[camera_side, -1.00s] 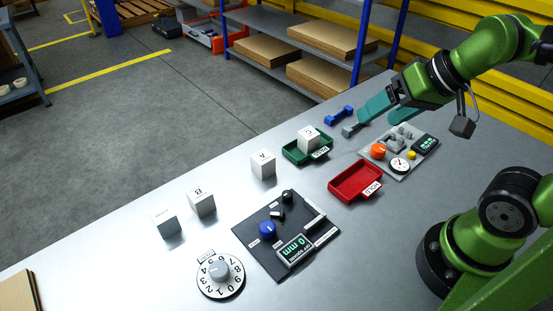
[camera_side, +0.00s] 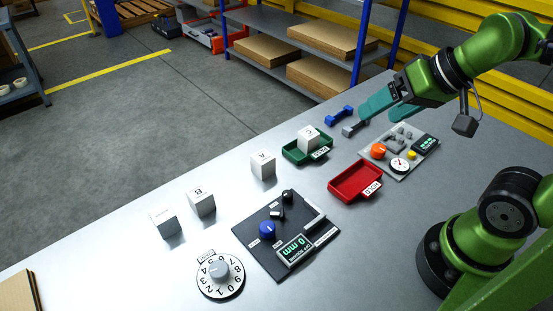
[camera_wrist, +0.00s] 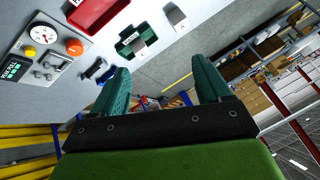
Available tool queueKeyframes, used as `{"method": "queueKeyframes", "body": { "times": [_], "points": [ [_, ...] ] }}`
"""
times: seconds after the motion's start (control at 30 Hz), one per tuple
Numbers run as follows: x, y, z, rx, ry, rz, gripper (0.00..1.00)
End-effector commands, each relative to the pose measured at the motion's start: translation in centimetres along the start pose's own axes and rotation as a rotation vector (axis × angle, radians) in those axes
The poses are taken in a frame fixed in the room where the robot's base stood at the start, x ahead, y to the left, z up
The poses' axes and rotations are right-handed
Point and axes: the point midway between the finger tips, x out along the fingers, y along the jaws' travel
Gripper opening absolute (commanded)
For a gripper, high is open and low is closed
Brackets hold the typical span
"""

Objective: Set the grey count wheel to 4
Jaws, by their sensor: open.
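The count wheel (camera_side: 220,276) is a white dial with black digits and a grey centre knob (camera_side: 219,270). It lies flat at the near left of the table in the side view. The digits are small, and I cannot tell for sure which one is selected. My gripper (camera_side: 384,108) is at the far right end of the table, far from the wheel, above the blue and grey bar pieces. Its teal fingers are apart with nothing between them, as the wrist view also shows (camera_wrist: 166,90). The wheel is not in the wrist view.
A dark panel (camera_side: 262,245) with a blue knob and display lies beside the wheel. White blocks (camera_side: 201,203) stand behind it. A green tray (camera_side: 295,153) holding a block, a red tray (camera_side: 345,192) and a grey gauge panel (camera_side: 375,160) lie farther right. The table's left front is mostly clear.

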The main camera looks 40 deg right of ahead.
Motion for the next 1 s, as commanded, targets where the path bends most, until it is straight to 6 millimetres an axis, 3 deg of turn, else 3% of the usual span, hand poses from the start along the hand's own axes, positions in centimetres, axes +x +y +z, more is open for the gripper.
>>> {"method": "queueKeyframes", "body": {
  "times": [0.1, 0.27, 0.5, 0.67, 0.87, 1.0],
  "points": [
    [0.2, -0.3, 0.2, -0.012, -0.013, -0.005, 0.64],
    [2.5, -1.6, 0.7, -0.056, -0.124, 0.0, 0.64],
    [6.8, -8.1, -2.4, -0.181, -0.337, 0.024, 0.64],
    [10.5, -12.9, -3.3, -0.266, -0.489, 0.072, 0.64],
    [15.7, -19.1, -2.3, -0.367, -0.66, 0.159, 0.64],
    [19.2, -23.2, 0.1, -0.426, -0.766, 0.236, 0.64]
  ]
}}
